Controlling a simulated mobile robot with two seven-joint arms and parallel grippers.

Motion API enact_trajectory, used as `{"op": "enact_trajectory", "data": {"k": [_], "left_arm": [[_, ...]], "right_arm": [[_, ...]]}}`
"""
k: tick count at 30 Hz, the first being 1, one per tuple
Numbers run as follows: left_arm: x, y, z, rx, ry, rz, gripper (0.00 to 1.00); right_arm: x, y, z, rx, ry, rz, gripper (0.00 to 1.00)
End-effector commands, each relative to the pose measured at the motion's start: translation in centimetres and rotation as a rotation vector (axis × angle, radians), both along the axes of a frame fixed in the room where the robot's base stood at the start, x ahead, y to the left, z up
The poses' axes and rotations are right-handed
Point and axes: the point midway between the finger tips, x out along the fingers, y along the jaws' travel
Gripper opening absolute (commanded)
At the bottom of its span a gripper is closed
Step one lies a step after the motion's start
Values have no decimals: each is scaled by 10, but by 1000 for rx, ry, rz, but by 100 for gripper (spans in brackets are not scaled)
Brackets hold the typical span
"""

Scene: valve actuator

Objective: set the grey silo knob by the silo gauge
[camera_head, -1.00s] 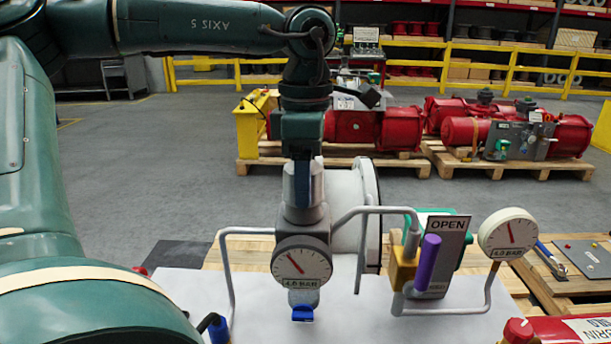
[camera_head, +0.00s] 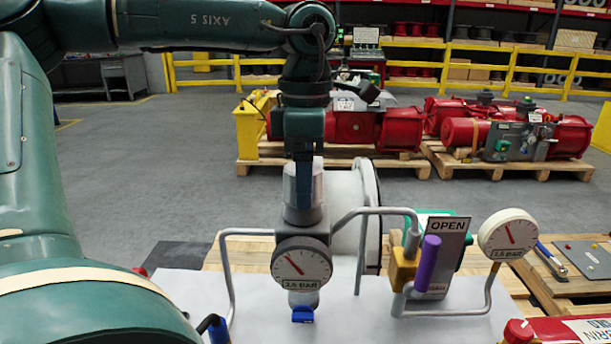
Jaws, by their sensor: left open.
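The grey silo knob (camera_head: 291,190) is the upright light grey cylinder on top of the regulator. A second round gauge (camera_head: 508,234) stands on a pipe at the right, also with a BAR label. I cannot tell for certain which is the silo gauge. My left gripper (camera_head: 304,176) points down at the knob, open, with a dark finger in front of it; the far finger is hidden. My right gripper is not in view.
A purple lever handle (camera_head: 427,262) and an OPEN plate (camera_head: 447,245) stand right of the regulator. Grey pipes (camera_head: 230,270) flank it. A blue part (camera_head: 302,314) hangs below the front gauge. A red cylinder (camera_head: 560,331) lies at the lower right.

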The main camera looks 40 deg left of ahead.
Motion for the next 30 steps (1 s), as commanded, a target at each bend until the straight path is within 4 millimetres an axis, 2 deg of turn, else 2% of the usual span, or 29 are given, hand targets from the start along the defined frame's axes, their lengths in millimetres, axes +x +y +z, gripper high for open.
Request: {"op": "enact_trajectory", "data": {"k": [12, 16, 21, 30], "left_arm": [[1, 0, 89, 1, -4, 1, 75], [1, 0, 110, 1, -3, 1, 75], [0, 0, 124, 1, -2, 0, 75], [0, 0, 126, 1, -1, 0, 75]], "right_arm": [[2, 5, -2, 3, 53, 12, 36], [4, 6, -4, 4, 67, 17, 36], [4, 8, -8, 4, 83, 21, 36], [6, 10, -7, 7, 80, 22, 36]]}}
